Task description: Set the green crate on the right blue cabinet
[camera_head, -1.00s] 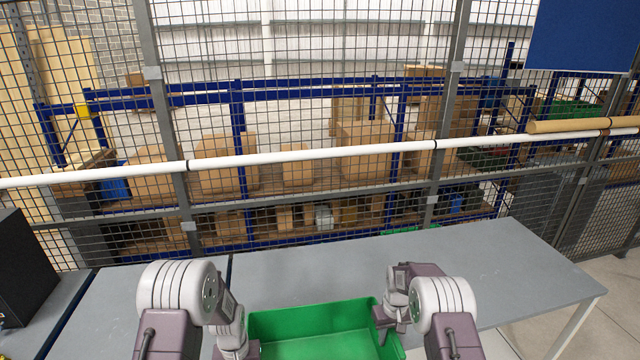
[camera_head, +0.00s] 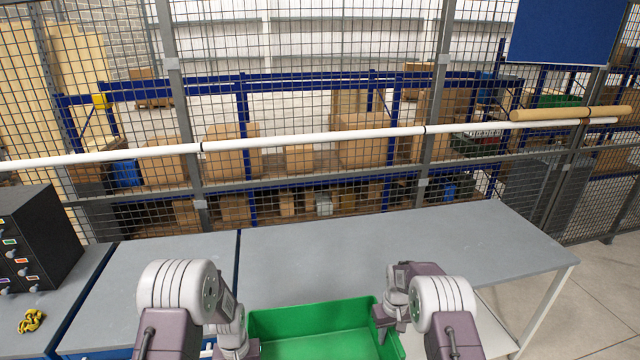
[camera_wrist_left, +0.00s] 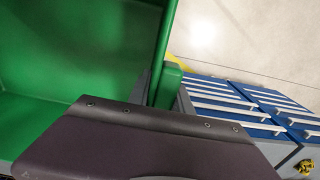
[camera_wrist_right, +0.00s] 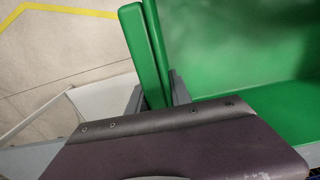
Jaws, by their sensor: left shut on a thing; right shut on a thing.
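The green crate (camera_head: 318,318) is in front of me at the bottom of the head view. It looks empty and level; its lower part is cut off. My left gripper (camera_head: 245,346) is shut on its left end and my right gripper (camera_head: 383,322) on its right end. The wrist views show the fingers on the crate's green handles (camera_wrist_left: 166,88) (camera_wrist_right: 148,55). Blue cabinets with grey tops stand at the left: the right one (camera_head: 180,255) beside the bench, the left one (camera_head: 65,292) farther left. Their blue drawers (camera_wrist_left: 235,100) show in the left wrist view.
A grey bench (camera_head: 400,240) adjoins the right cabinet, its visible top clear. The left cabinet bears a black drawer box (camera_head: 45,240) and a yellow object (camera_head: 32,321). A mesh fence with a white rail (camera_head: 310,138) stands behind. Open floor (camera_head: 600,275) lies at the right.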

